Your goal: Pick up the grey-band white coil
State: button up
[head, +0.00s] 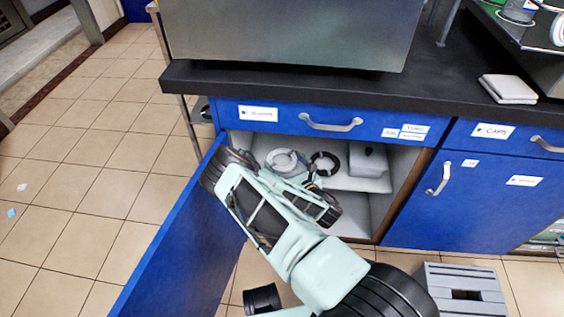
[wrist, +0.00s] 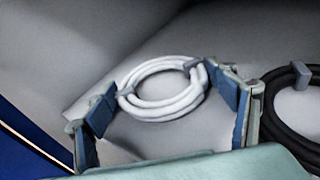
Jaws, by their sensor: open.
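The white coil with grey bands (wrist: 165,106) lies flat on a pale shelf inside the open blue cabinet. In the head view it shows as a pale ring (head: 282,161) on the left of the shelf. My gripper (wrist: 166,101) is open and empty. In the wrist view its blue-padded fingers stand on either side of the coil, the left finger near the left band and the right finger near the right edge. I cannot tell whether either finger touches it.
A black coil (wrist: 292,110) lies just right of the right finger; it also shows in the head view (head: 325,163). A grey box (head: 368,161) stands right of it on the shelf. The open blue door (head: 175,240) is on the left. A drawer (head: 310,120) is above.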

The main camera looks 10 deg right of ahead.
jog(key=c, duration=0.8)
jog(key=shift+r, duration=0.15)
